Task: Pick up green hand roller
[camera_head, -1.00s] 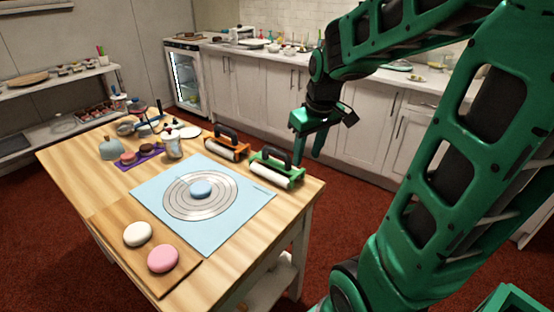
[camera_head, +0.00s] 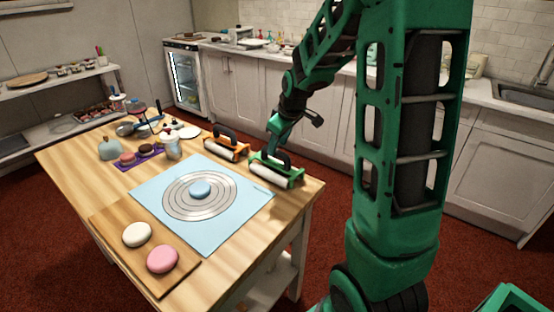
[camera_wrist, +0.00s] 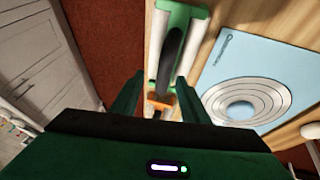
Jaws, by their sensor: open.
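The green hand roller (camera_head: 288,179) lies near the right back edge of the wooden table, with a white cylinder, green frame and black arched handle. In the wrist view the green hand roller (camera_wrist: 194,32) is upper middle, ahead of the fingers, its dark handle roughly in line with the gap between them. My gripper (camera_head: 272,152) is over the roller's far end in the head view; its fingertips are partly hard to separate from the roller. In the wrist view my gripper (camera_wrist: 160,88) has its two green fingers spread apart with nothing held between them.
An orange hand roller (camera_head: 228,148) sits just left of the green one, also between the fingers' lower part in the wrist view (camera_wrist: 160,104). A board (camera_head: 120,255) holds white and pink cakes.

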